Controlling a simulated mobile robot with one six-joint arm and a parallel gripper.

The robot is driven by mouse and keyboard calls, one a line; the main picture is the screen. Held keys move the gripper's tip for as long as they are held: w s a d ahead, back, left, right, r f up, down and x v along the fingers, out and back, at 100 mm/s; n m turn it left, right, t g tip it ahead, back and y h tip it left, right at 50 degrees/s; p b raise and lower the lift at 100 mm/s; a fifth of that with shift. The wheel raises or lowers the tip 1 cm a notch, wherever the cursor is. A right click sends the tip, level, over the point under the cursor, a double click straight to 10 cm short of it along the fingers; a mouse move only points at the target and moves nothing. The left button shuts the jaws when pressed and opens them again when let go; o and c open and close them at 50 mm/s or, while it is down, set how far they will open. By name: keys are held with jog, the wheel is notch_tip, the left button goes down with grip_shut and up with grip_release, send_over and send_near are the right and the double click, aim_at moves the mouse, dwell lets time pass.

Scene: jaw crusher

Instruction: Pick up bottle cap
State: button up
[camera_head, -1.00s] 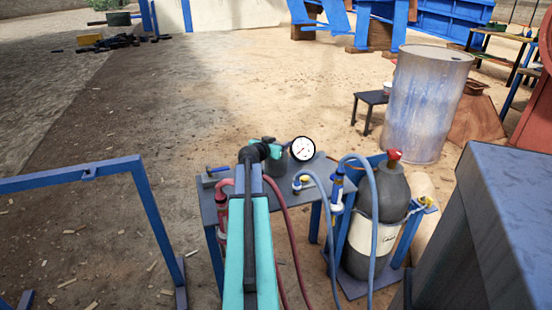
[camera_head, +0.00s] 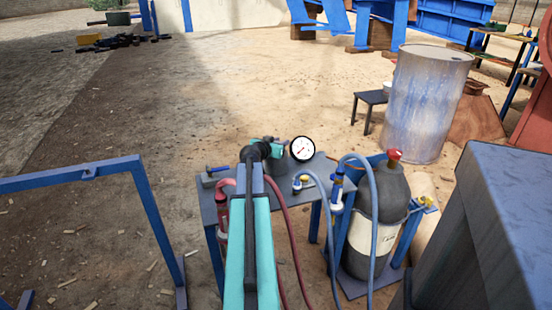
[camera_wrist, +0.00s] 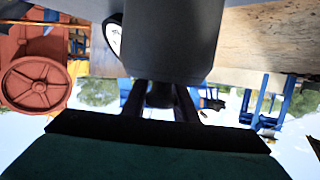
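A grey gas bottle (camera_head: 382,215) with a white band stands upright in a blue frame to the right of the small table. The red piece on its top (camera_head: 394,155) is the only cap-like thing I can make out. My gripper is largely hidden behind my wrist in the head view, over the table's far side, left of the bottle and apart from it. In the wrist view my gripper's dark fingers (camera_wrist: 160,97) point towards a dark grey body (camera_wrist: 166,38) that fills the top centre. Whether they touch it or hold anything is unclear.
A white round gauge (camera_head: 302,149) is close beside my wrist. Red and blue hoses loop from the small table (camera_head: 209,206). A large dark box (camera_head: 500,220) stands at the right. A blue frame (camera_head: 150,215) stands at the left.

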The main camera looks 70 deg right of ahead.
grip_shut()
notch_tip(320, 180, up, 10)
jog(key=p, duration=0.1)
dwell(0.5)
dwell(0.6)
